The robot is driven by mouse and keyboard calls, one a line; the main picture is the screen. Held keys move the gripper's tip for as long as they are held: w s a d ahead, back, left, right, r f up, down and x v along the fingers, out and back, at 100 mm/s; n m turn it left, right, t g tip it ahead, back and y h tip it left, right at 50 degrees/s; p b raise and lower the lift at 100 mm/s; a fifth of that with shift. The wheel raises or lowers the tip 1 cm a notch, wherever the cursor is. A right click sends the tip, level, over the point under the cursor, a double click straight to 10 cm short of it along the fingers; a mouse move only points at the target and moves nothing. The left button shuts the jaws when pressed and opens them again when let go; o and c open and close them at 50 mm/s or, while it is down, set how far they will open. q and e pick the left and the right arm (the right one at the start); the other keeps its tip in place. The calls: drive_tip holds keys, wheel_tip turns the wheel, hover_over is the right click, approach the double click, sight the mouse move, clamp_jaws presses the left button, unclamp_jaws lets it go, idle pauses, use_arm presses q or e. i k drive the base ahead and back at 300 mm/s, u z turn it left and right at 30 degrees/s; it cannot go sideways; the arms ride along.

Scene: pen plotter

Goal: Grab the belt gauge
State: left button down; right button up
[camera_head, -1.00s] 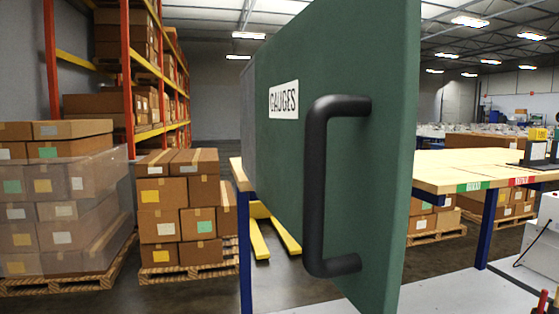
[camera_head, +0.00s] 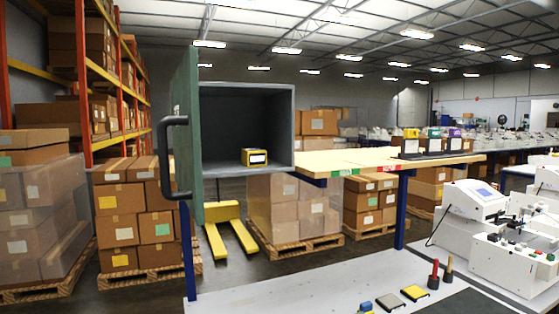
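A small yellow device with a white face (camera_head: 255,157), likely the belt gauge, sits on the floor of an open grey cabinet (camera_head: 291,128), toward its right side. The cabinet's green door (camera_head: 187,110) stands swung open at the left, with its black handle (camera_head: 168,160) facing left. The device's front is unobstructed from here. Neither of my grippers is in view.
A wooden-topped table (camera_head: 345,160) runs right from the cabinet, bearing yellow (camera_head: 411,142), green (camera_head: 433,141) and purple (camera_head: 454,141) devices on black stands. White machines (camera_head: 468,213) stand at right on a light worktop (camera_head: 270,300) with small tools. Boxes and racks fill the left.

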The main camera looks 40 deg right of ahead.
sight(250, 158)
drive_tip(key=u, duration=0.1)
drive_tip(key=k, duration=0.15)
drive_tip(key=z, duration=1.1)
drive_tip(key=i, duration=0.5)
drive_tip(key=u, duration=0.4)
drive_tip(key=k, duration=1.05)
drive_tip(key=z, duration=0.8)
drive_tip(key=i, duration=1)
drive_tip(key=z, duration=0.4)
